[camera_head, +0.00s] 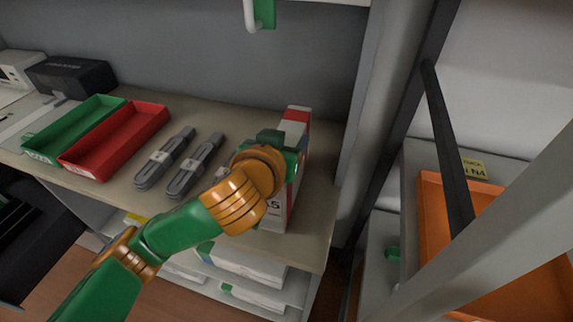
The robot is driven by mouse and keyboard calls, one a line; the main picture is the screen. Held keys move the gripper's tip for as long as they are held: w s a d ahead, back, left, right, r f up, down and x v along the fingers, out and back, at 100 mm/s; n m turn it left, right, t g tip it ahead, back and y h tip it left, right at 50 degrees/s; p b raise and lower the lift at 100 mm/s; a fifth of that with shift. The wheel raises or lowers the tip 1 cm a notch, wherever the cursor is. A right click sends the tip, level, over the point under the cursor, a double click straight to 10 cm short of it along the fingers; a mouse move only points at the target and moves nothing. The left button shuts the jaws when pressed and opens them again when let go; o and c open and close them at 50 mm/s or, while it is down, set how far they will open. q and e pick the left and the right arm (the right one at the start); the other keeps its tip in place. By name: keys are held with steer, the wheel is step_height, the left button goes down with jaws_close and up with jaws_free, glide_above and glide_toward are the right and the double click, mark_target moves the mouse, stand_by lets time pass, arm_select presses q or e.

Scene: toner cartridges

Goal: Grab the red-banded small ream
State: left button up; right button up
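The red-banded small ream (296,128) stands upright on the shelf near its right end, white with a red band near its top. My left arm reaches in from the lower left, and its wrist covers much of the ream's left side. My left gripper (285,148) is at the ream, against or very close to its upper part. Its fingers are mostly hidden behind the wrist, so I cannot tell whether they are shut on it. My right gripper is not in view.
Left of the ream lie grey toner cartridges (166,158), a red tray (118,138) and a green tray (75,130). White packs (247,264) lie on the lower shelf. A grey upright post (372,110) stands right of the ream, with an orange tray (432,215) beyond.

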arm_select(q)
jaws_close()
steer(key=shift+r, duration=0.15)
steer(key=shift+w, duration=0.15)
